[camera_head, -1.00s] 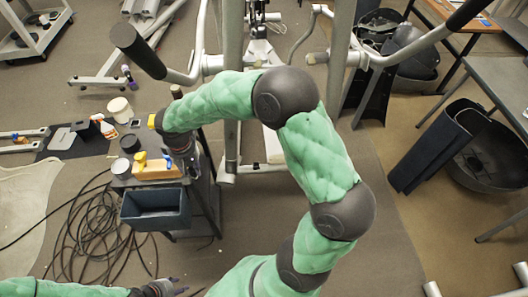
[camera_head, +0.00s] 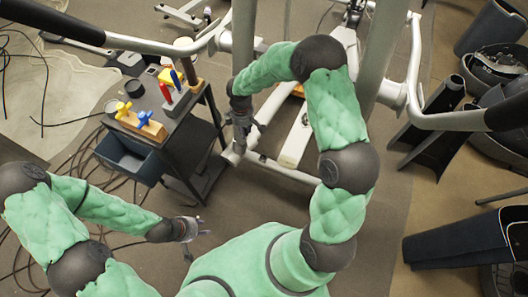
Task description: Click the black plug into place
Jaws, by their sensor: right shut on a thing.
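My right gripper (camera_head: 243,132) points down beside the lower left part of the elliptical trainer's grey frame (camera_head: 243,40). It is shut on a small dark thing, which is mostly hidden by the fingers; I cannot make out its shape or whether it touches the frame. No other black plug can be made out. My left gripper (camera_head: 198,233) hangs at the lower middle over the floor, left of the trainer. Its fingers look apart, with nothing seen between them.
A dark tool cart (camera_head: 196,140) stands left of my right gripper. It carries a wooden block (camera_head: 150,130) with coloured handles, and red and blue tools. A blue-grey bin (camera_head: 130,160) hangs on its front. Cables lie around it. Black covers (camera_head: 430,125) stand at right.

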